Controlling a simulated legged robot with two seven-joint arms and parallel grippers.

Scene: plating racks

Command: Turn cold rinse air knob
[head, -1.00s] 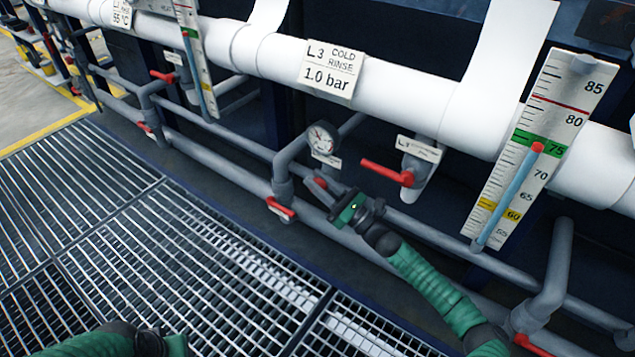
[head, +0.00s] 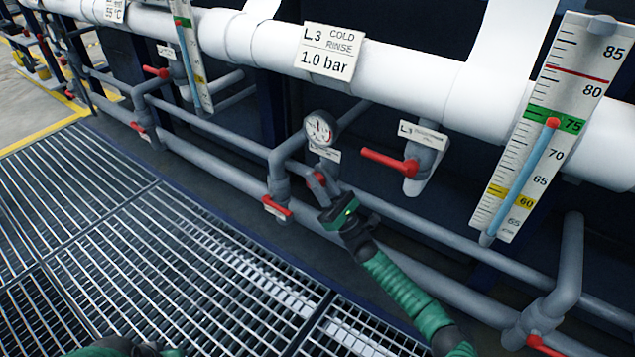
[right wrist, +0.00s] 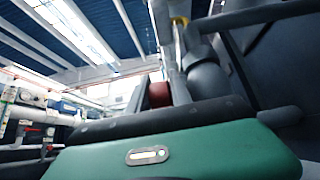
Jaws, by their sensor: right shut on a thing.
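The cold rinse air knob (head: 321,179) is a small red knob on the grey pipe, just below the round pressure gauge (head: 320,128). My right gripper (head: 322,187) is shut on it, coming from below right. In the right wrist view the red knob (right wrist: 158,93) shows between the two grey fingers, partly hidden by them. The gauge has a white face with a small label below; its reading is too small to tell. A sign (head: 329,50) above reads "L3 COLD RINSE 1.0 bar". My left gripper (head: 165,351) barely shows at the bottom edge; its fingers are not clear.
A long red lever valve (head: 390,160) stands right of the knob, and a red-handled valve (head: 277,207) just left below it. A white scale with a blue tube (head: 540,125) stands at right. Grey pipes run behind my right gripper. The grating walkway (head: 130,250) is clear.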

